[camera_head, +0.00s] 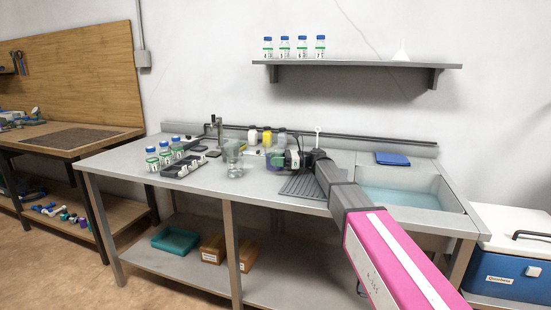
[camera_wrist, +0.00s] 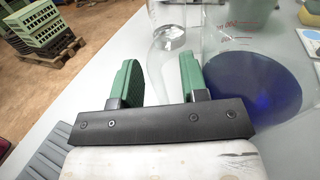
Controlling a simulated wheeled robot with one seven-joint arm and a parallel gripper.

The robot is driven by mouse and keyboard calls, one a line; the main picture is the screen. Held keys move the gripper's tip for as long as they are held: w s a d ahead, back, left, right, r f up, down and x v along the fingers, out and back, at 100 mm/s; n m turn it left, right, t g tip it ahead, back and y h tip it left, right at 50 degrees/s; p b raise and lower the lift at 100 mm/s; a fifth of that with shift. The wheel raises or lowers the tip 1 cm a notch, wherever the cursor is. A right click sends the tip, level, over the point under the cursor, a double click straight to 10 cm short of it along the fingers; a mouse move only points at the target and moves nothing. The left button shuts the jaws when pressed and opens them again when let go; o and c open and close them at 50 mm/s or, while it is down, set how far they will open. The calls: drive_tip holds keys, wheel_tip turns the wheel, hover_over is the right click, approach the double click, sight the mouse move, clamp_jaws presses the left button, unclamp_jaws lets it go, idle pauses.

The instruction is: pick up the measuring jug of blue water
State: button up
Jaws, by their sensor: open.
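The measuring jug (camera_wrist: 225,42) is clear, with red markings and dark blue water (camera_wrist: 255,85) at its bottom. In the wrist view it stands to the right, just outside my right finger. In the head view the bluish jug (camera_head: 274,160) stands on the bench, partly hidden by my gripper (camera_head: 287,160). My gripper (camera_wrist: 157,75) has two green fingers, apart, with nothing held between them. Clear curved glass shows ahead between the fingers; I cannot tell whether it is part of the jug.
A clear beaker (camera_head: 233,160) stands left of the jug. Farther left are a dark rack (camera_head: 190,166) and labelled bottles (camera_head: 164,153). A yellow-topped container (camera_head: 267,137) stands behind. A ribbed drainer (camera_head: 305,187) lies under my gripper; a sink (camera_head: 400,197) is at right.

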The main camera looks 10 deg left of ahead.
clamp_jaws()
drive_tip(key=shift+r, duration=0.15)
